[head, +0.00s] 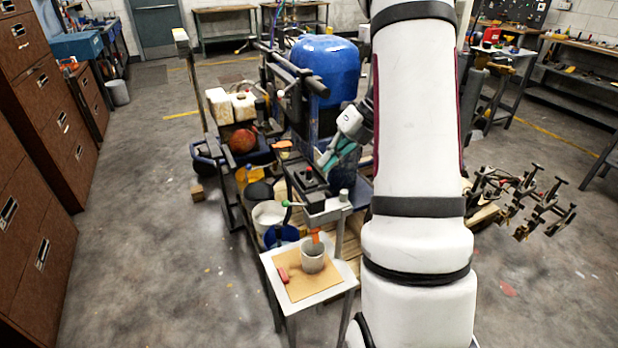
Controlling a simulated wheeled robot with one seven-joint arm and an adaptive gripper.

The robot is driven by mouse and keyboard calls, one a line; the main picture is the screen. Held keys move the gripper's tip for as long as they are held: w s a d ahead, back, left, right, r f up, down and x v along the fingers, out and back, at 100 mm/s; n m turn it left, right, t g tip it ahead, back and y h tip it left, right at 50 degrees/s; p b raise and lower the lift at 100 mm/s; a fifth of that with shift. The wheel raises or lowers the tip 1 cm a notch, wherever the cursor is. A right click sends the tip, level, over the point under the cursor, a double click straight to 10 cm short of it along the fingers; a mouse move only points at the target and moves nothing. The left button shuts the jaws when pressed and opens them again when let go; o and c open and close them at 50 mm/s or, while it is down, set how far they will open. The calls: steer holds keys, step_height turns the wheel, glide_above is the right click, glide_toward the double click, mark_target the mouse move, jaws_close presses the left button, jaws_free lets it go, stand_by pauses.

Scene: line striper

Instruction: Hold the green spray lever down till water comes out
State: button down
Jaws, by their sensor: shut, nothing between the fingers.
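The green spray lever (287,203) shows as a small green knob on a thin arm at the front left of the striper's spray bracket (328,213). An orange nozzle (315,239) hangs below the bracket, above a pale grey cup (313,258). No water is visible at the nozzle at this size. My gripper (327,160), with teal fingers, is shut and empty. In the picture it lies above and to the right of the green knob, apart from it. My arm covers part of the machine's right side.
A small stand (338,284) carries the cup, a brown board (300,287) and a red item (282,274). The striper has a blue tank (325,65), black bars and a red-topped black box (309,177). Brown cabinets (40,160) line the left. Floor between is open.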

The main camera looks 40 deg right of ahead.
mark_target(288, 204)
steer(key=p+x, duration=0.2)
steer(key=x, duration=1.1)
steer(key=shift+w+a+f+h, duration=0.1)
steer(key=shift+a+f+h, duration=0.25)
steer(key=shift+h, duration=0.25)
steer(key=shift+w+a+f+g+h, duration=0.15)
steer(key=shift+a+g+h, duration=0.1)
steer(key=shift+h, duration=0.3)
steer(key=shift+w+a+f+g+h, duration=0.1)
steer(key=shift+a+f+g+h, duration=0.15)
steer(key=shift+h, duration=0.3)
steer(key=shift+a+f+n+g+h+b, duration=0.35)
steer(key=shift+f+h, duration=0.25)
steer(key=shift+h, duration=0.6)
steer(key=shift+f, duration=0.35)
steer(key=shift+w+a+f+b, duration=0.1)
steer(key=shift+a+f+b, duration=0.2)
steer(key=shift+f+b, duration=0.15)
stand_by(3.0)
